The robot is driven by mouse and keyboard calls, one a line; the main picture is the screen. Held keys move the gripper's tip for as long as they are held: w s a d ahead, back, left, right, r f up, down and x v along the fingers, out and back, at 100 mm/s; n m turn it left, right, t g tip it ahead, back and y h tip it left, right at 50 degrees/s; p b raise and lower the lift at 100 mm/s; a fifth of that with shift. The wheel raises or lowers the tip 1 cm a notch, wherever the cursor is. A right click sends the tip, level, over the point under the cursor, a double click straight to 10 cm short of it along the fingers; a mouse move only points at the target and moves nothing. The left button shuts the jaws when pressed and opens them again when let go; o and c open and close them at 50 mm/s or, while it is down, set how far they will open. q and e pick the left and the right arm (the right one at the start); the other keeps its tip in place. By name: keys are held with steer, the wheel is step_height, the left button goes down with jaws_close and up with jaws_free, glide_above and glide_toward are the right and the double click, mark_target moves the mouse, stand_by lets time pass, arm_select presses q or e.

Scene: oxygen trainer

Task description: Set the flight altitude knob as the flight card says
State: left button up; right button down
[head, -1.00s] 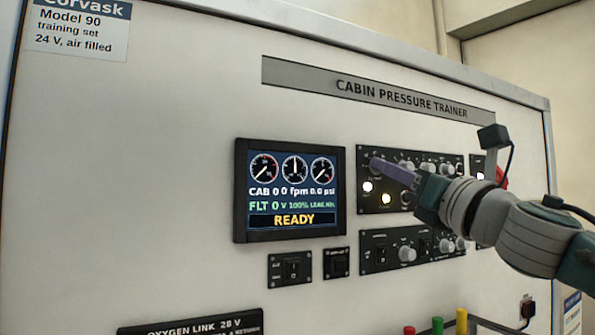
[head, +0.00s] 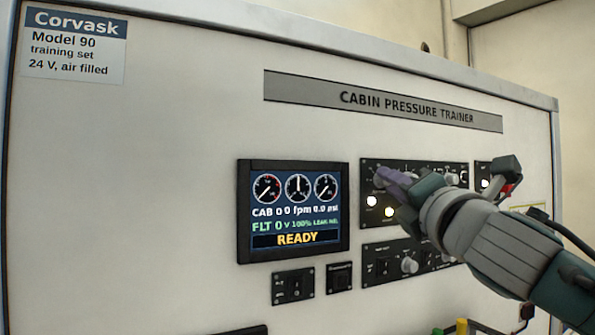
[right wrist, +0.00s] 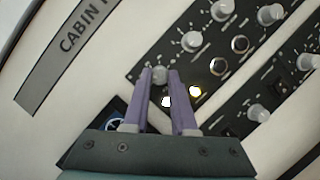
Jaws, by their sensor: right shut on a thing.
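My right gripper (head: 382,174) is at the upper left of the upper knob panel (head: 366,224), with its purple fingers against the panel. In the right wrist view, the fingers (right wrist: 160,74) are closed around a small grey knob (right wrist: 160,72) at the panel's end. The fingers hide most of this knob in the head view. Its label and pointer cannot be read. The display (head: 293,212) shows FLT 0, CAB 0, 0 fpm, 0.0 psi and READY. No flight card is recognisable. My left gripper is out of view.
Other grey knobs (right wrist: 192,41) sit close beside the held one. Two lit lamps (right wrist: 195,91) are just below it. A lower panel (head: 371,275) with a knob and switches lies underneath. A small red part (head: 507,189) shows at the right.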

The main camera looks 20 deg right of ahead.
steer(key=shift+a+r+m+g+h+p, duration=0.15)
steer(key=shift+m+g+p, duration=0.5)
steer(key=shift+m+p, duration=0.95)
steer(key=shift+d+r+m+g+h+p, duration=0.15)
steer(key=shift+m+g+p, duration=0.45)
steer(key=shift+m+p, duration=0.9)
steer(key=shift+a+r+m+g+h+p, duration=0.2)
steer(key=shift+m+g+p, duration=0.65)
steer(key=shift+m, duration=1.25)
steer(key=shift+f, duration=0.1)
steer(key=c, duration=0.7)
jaws_free()
steer(key=shift+d, duration=0.1)
steer(key=shift+c, duration=0.2)
steer(key=shift+s+f, duration=0.1)
